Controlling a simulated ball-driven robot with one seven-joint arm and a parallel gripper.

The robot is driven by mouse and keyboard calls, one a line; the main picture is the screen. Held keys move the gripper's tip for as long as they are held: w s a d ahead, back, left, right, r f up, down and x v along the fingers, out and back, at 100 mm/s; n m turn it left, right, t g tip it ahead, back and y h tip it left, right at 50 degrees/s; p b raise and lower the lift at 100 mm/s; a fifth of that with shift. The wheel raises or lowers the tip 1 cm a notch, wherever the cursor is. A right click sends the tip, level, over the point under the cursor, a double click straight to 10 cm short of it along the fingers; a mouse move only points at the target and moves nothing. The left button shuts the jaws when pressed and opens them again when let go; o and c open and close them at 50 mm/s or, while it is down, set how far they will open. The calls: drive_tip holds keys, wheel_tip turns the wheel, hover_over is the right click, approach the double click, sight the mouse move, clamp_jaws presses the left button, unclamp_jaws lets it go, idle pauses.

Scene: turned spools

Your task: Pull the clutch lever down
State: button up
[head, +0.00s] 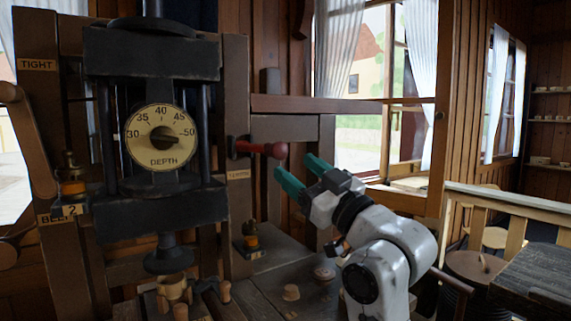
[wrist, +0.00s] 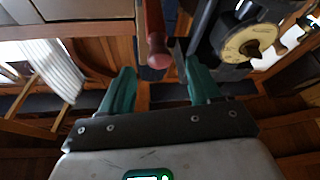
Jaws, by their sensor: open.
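The clutch lever (head: 262,149) is a short lever with a red, rounded handle. It sticks out to the right, roughly level, from the dark upright beside the depth dial. My gripper (head: 298,168) has green fingers and is open and empty, just right of and slightly below the red knob. In the wrist view the red handle (wrist: 155,38) points toward my gripper (wrist: 158,72), its round end lined up with the gap between the fingertips. I see no finger touching it; the exact distance is hard to tell.
A depth dial (head: 162,138) sits on the machine's dark head, left of the lever. A small tag (head: 238,175) below the lever is too small to read. A wooden bench (head: 310,289) with small turned pieces lies below. A window stands behind my arm.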

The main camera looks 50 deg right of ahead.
drive_tip(key=b+v, duration=0.1)
drive_tip(key=v, duration=0.3)
drive_tip(key=shift+f, duration=0.1)
idle(0.6)
